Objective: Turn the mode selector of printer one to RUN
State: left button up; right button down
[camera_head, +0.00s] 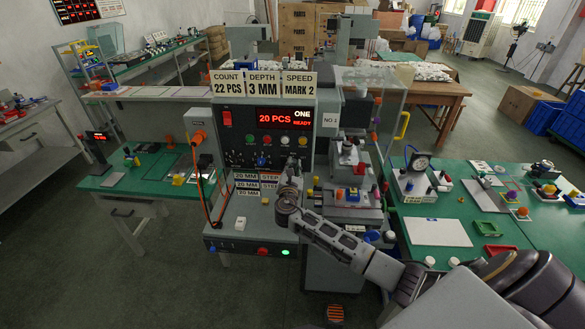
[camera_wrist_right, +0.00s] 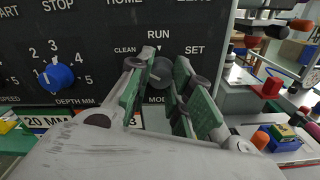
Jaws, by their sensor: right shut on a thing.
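Printer one (camera_head: 265,135) stands in the middle of the head view, with a dark control panel and a lit red display reading 20 PCS, ONE and READY. In the right wrist view, the mode selector (camera_wrist_right: 160,72) is a dark grey round knob below the labels CLEAN, RUN and SET. RUN is straight above it, CLEAN to the left, SET to the right. My right gripper (camera_wrist_right: 157,77) has its green-padded fingers on either side of the knob and is shut on it. Its pointer direction is not clear. In the head view my right gripper (camera_head: 289,192) is in front of the panel's lower right and hides the knob.
A blue depth dial (camera_wrist_right: 57,76) is left of the knob. Plates marked 20 MM (camera_head: 247,184) lie below the panel. The pad mechanism (camera_head: 350,170) and its clear guard (camera_head: 375,95) stand close on the right. A green bench (camera_head: 400,235) with small parts lies further right.

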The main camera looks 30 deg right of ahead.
dwell(0.4)
jog(key=m+b, duration=0.4)
jog(key=m, duration=0.1)
jog(key=shift+f, duration=0.2)
jog(key=m+b, duration=0.5)
jog(key=m, duration=0.1)
jog(key=shift+r+m+b, duration=0.1)
jog(key=shift+m+b, duration=0.2)
jog(key=shift+b, duration=0.1)
dwell(0.3)
